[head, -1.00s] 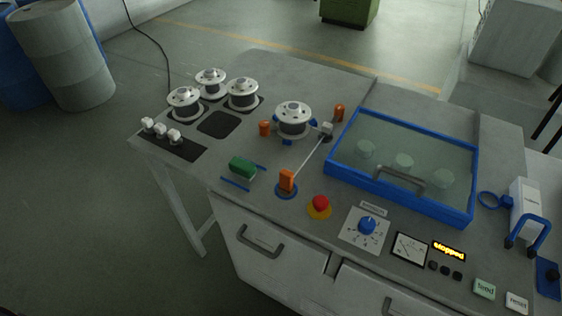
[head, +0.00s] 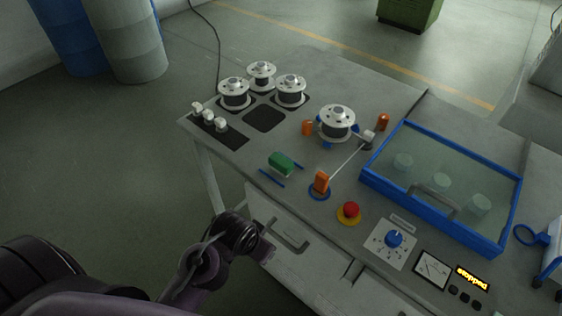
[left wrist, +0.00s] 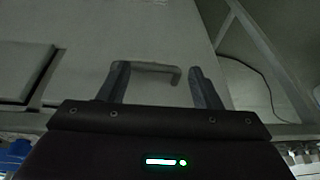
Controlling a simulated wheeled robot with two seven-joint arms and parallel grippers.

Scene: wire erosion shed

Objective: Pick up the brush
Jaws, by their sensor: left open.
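A small green block (head: 281,163), which looks like the brush, lies on the grey bench top (head: 235,172) between two short blue strips. Its bristles cannot be made out. My left arm comes in from the lower left in the head view, below the bench's front edge and lower than the green block. My left gripper (left wrist: 158,72) shows in the left wrist view with its two fingers apart and nothing held. It faces the bench front, with a drawer handle (left wrist: 150,67) seen between the fingers. The green block is not seen in the left wrist view. My right gripper is not in view.
An orange post on a blue base (head: 320,183) and a red button (head: 350,210) stand right of the green block. Several metal spools (head: 290,88) stand behind. A blue-framed glass cover (head: 437,222) lies to the right. The drawer handle (head: 290,238) juts from the front.

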